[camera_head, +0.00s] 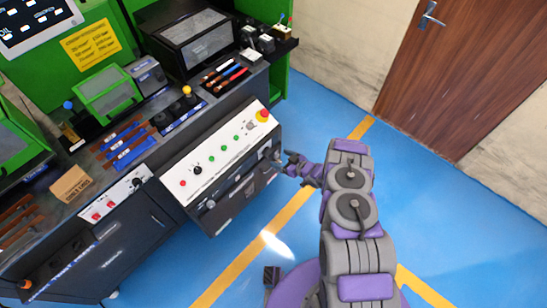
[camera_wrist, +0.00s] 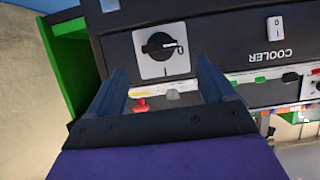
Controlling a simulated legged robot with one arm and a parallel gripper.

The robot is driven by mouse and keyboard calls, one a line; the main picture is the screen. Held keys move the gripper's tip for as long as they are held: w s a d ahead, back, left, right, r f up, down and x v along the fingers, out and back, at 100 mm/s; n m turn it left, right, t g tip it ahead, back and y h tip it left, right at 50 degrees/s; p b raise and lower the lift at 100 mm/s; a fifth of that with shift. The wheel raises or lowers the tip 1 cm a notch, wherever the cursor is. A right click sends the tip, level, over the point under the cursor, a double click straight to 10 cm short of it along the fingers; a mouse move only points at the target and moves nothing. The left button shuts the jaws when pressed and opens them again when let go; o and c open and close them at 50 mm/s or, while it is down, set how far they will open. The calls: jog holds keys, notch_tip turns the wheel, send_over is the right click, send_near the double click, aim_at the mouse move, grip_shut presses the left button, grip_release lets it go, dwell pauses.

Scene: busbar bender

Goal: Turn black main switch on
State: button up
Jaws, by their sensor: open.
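The black main switch (camera_wrist: 160,46) is a rotary knob on a white square plate, seen in the wrist view. Its handle lies horizontally in the picture, pointing right toward a mark that looks like 0; an I mark sits below it. My gripper (camera_wrist: 161,68) is open and empty, with one finger on each side of the knob in the picture. The fingers appear short of the knob, with no visible contact. In the head view my gripper (camera_head: 284,160) is at the right end of the control box front; the switch cannot be made out there.
The control box (camera_head: 225,155) has a sloped white panel with several buttons and a red emergency stop (camera_head: 262,115). A white rocker switch (camera_wrist: 276,27) labelled COOLER is beside the knob. Blue floor (camera_head: 330,130) is open to the right, toward a brown door (camera_head: 470,70).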

aim_at(270, 154)
jog(key=b+x, duration=0.1)
jog(key=x, duration=0.4)
jog(key=shift+w+a+f, duration=0.1)
jog(key=shift+w+a, duration=0.1)
jog(key=shift+a, duration=0.1)
